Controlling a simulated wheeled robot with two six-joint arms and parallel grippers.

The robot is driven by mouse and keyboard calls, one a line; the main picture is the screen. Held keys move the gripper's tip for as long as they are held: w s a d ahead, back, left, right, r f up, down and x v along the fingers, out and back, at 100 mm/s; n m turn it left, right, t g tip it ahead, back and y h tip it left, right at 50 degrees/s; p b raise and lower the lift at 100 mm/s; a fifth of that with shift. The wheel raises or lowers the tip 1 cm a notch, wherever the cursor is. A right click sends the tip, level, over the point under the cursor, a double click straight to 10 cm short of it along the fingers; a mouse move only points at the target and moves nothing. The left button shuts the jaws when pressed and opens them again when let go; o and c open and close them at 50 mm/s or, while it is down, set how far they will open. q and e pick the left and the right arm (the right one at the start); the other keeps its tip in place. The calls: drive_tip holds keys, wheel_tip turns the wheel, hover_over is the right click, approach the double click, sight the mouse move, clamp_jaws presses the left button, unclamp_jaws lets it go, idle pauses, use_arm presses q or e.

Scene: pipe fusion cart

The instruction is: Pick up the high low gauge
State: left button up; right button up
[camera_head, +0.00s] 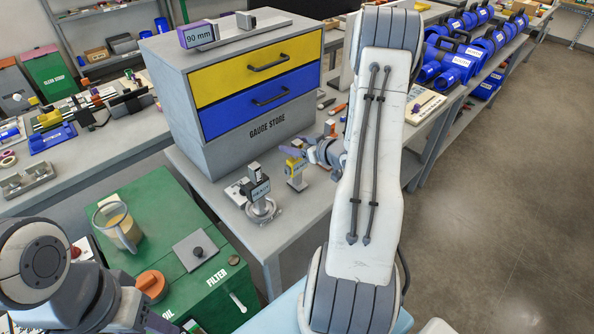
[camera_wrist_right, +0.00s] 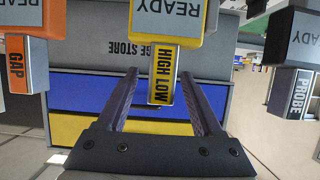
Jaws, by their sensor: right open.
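The high low gauge (camera_wrist_right: 163,74) is a yellow piece with a black "HIGH LOW" label and a grey "READY" plate. It also shows in the head view, standing on the grey bench (camera_head: 295,168) in front of the gauge store. My right gripper (camera_wrist_right: 160,76) is open, its two dark fingers on either side of the gauge's labelled end. I cannot tell whether they touch it. In the head view my right gripper (camera_head: 292,150) is small and partly hidden by my own arm. My left arm shows at lower left; its gripper fingers do not show.
An orange "GAP" gauge (camera_wrist_right: 20,68) and a grey "PROBE" gauge (camera_wrist_right: 292,92) flank the high low gauge. The gauge store (camera_head: 240,88), with yellow and blue drawers, stands close behind. A green cabinet (camera_head: 160,215) with a glass jug (camera_head: 118,228) is at front left.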

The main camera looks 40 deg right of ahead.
drive_tip(key=shift+x, duration=0.95)
clamp_jaws()
idle(0.6)
